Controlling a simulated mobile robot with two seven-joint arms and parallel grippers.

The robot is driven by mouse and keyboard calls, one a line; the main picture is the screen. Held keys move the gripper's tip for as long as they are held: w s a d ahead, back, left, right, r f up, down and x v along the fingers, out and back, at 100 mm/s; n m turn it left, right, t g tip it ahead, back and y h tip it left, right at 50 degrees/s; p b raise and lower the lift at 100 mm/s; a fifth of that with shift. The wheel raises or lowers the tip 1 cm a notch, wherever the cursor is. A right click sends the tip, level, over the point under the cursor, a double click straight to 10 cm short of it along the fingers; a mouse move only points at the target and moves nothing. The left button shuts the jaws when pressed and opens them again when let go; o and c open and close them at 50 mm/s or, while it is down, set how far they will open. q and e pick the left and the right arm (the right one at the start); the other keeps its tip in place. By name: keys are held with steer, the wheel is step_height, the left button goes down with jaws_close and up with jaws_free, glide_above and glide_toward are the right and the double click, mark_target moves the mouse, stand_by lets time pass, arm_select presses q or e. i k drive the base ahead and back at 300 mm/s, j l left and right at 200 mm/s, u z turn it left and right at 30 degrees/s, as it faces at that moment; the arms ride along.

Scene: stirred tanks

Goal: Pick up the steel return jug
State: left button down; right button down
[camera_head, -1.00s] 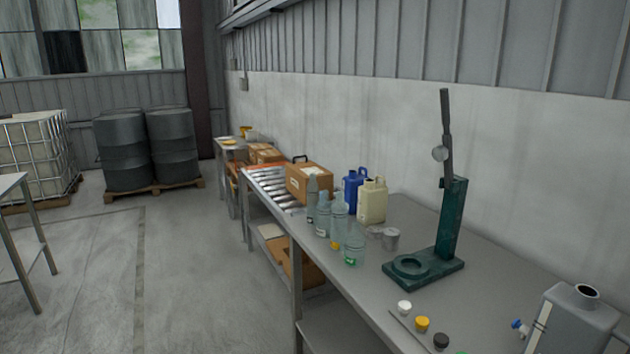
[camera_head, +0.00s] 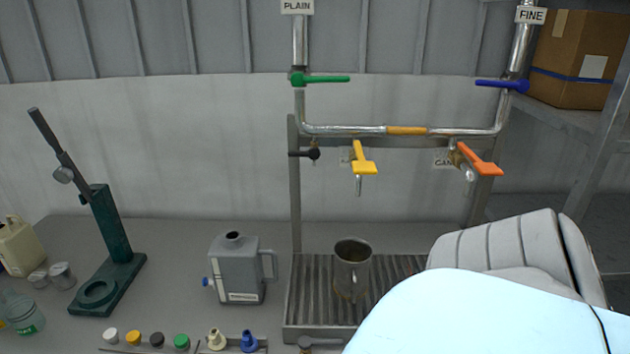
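A steel jug (camera_head: 352,268) stands upright on the slatted drip tray (camera_head: 308,285), below the pipe frame. Its open mouth faces up and its handle shows at the front. A grey jerrycan-like container (camera_head: 237,270) with a side handle and a small blue tap stands left of the tray. Neither of my grippers is in view. A large white part, likely my own arm, fills the lower right and hides the right end of the tray.
Pipes with a yellow valve handle (camera_head: 364,167) and an orange one (camera_head: 480,159) hang above the tray. A green press (camera_head: 118,250) stands at left. Several caps (camera_head: 157,340) and two nozzles line the front. Bench between press and grey container is clear.

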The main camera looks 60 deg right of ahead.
mark_target(352, 255)
steer(key=k+j+z, duration=0.15)
steer(key=z, duration=1.95)
